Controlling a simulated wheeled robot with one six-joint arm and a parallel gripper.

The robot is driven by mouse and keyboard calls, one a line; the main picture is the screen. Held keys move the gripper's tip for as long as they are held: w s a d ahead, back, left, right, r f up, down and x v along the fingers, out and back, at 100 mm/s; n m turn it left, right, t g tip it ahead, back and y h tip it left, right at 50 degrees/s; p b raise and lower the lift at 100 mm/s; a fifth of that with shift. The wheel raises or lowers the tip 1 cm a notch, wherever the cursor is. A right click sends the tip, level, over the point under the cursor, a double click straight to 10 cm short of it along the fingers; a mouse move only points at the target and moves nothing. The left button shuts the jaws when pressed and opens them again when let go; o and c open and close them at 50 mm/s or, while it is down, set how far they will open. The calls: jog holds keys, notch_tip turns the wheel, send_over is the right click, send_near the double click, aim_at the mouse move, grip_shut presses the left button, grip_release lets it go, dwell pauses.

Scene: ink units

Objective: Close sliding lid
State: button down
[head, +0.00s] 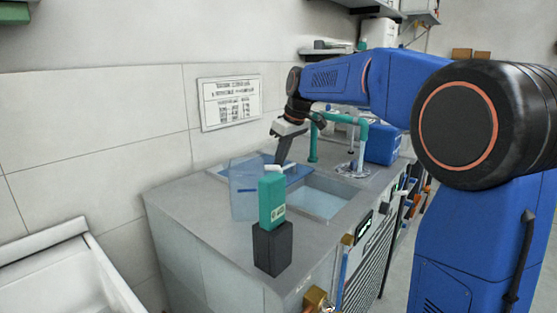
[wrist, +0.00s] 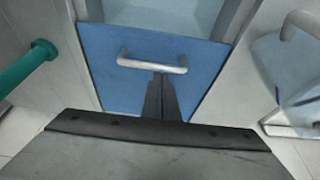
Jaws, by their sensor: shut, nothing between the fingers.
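The sliding lid is a blue panel (wrist: 105,75) with a silver bar handle (wrist: 150,64) in the wrist view. In the head view the blue lid (head: 295,174) lies at the back left of the unit's top. The opening (head: 326,202) beside it is uncovered and shows a pale blue inside. My gripper (head: 281,162) points down over the lid, near the handle. In the wrist view my gripper (wrist: 160,78) is shut and empty, its tips right by the handle's bar. I cannot tell whether they touch it.
Teal pipes (head: 314,140) and a blue box (head: 382,145) are at the back right. The front left top is bare.

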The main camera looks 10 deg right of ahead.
jog(key=shift+s+d, duration=0.1)
jog(key=s+d, duration=1.2)
jog(key=s, duration=0.4)
jog(key=shift+s, duration=0.2)
jog(key=shift+f, duration=0.1)
jog(key=shift+a, duration=0.1)
notch_tip(320, 180, up, 10)
jog(key=shift+w+a+r, duration=0.15)
jog(key=shift+w+r, duration=0.05)
jog(key=shift+w, duration=0.1)
